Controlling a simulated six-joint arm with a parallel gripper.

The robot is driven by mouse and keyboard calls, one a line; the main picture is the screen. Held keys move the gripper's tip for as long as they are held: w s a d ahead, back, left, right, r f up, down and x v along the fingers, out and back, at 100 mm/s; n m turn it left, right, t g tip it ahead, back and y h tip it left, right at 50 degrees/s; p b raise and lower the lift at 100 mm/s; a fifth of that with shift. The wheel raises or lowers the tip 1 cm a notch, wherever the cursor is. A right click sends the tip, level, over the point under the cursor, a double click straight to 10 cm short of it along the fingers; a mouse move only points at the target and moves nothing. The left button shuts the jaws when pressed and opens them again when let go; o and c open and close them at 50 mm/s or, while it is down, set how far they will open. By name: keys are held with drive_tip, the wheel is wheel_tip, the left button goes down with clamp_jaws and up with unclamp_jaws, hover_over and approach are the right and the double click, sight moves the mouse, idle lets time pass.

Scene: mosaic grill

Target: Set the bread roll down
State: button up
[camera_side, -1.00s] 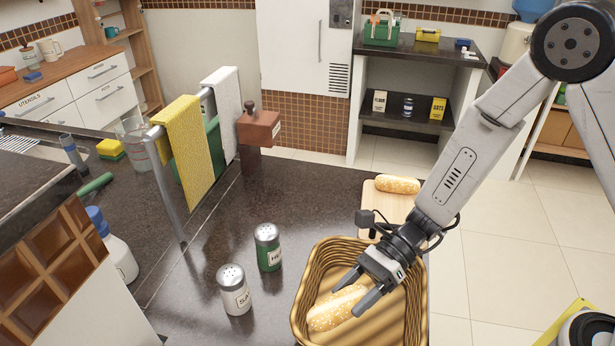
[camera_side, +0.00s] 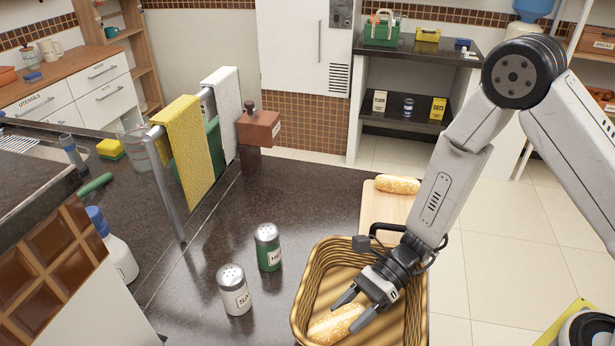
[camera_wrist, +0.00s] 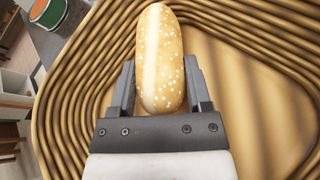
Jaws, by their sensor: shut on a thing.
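A sesame-seeded bread roll (camera_side: 335,325) is between the fingers of my gripper (camera_side: 357,309), low inside the wicker basket (camera_side: 419,310). In the wrist view, the two fingers of my gripper (camera_wrist: 159,88) are shut on the sides of the roll (camera_wrist: 159,50), which points away from the palm. The basket's ridged wall (camera_wrist: 75,90) surrounds it there. Whether the roll touches the basket floor is hard to tell. A second bread roll (camera_side: 397,185) lies on a wooden cutting board (camera_side: 382,210) behind the basket.
A green-labelled shaker (camera_side: 268,248) and a white-labelled salt shaker (camera_side: 234,290) stand left of the basket. A towel rack with a yellow towel (camera_side: 190,150) stands farther left. The dark counter (camera_side: 300,195) behind the shakers is clear.

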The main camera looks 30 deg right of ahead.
drive_tip(key=shift+f, duration=0.35)
drive_tip(key=o, duration=1.3)
drive_tip(key=shift+r, duration=0.15)
drive_tip(key=shift+d+r, duration=0.1)
drive_tip(key=shift+d, duration=0.05)
drive_tip(key=v, duration=0.4)
drive_tip(key=shift+w+d+r, duration=0.1)
drive_tip(key=shift+w+d, duration=0.05)
drive_tip(key=shift+d, duration=0.1)
drive_tip(key=shift+d+r, duration=0.1)
drive_tip(key=shift+r, duration=3.4)
